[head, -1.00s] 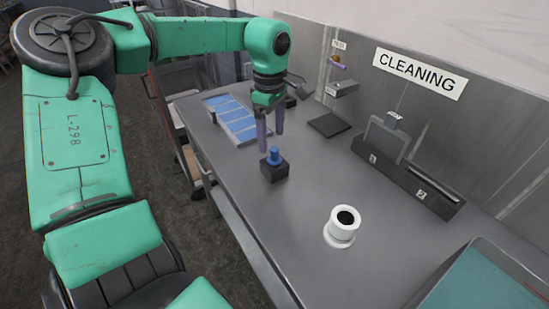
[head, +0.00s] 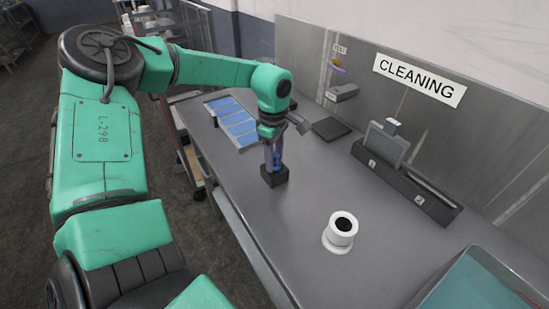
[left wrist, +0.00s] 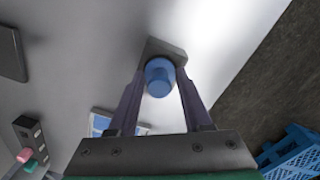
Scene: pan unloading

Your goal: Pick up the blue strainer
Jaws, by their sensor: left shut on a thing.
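The blue strainer (head: 278,159) is a small blue cylinder at the dark square block (head: 274,177) on the grey table. In the left wrist view the strainer (left wrist: 160,77) lies between the two fingertips, with the dark block (left wrist: 163,48) behind it. My left gripper (head: 273,163) points down over the block and is shut on the strainer. The fingers partly hide the strainer in the head view. I cannot tell whether its lower end is still in the block. My right gripper is not in view.
A white cylinder with a dark opening (head: 340,230) stands on the table (head: 300,210) to the right. A blue-panelled tray (head: 236,124) lies behind. A dark holder (head: 405,180) stands along the back wall under the CLEANING sign. A teal-topped bin (head: 480,285) is at the lower right.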

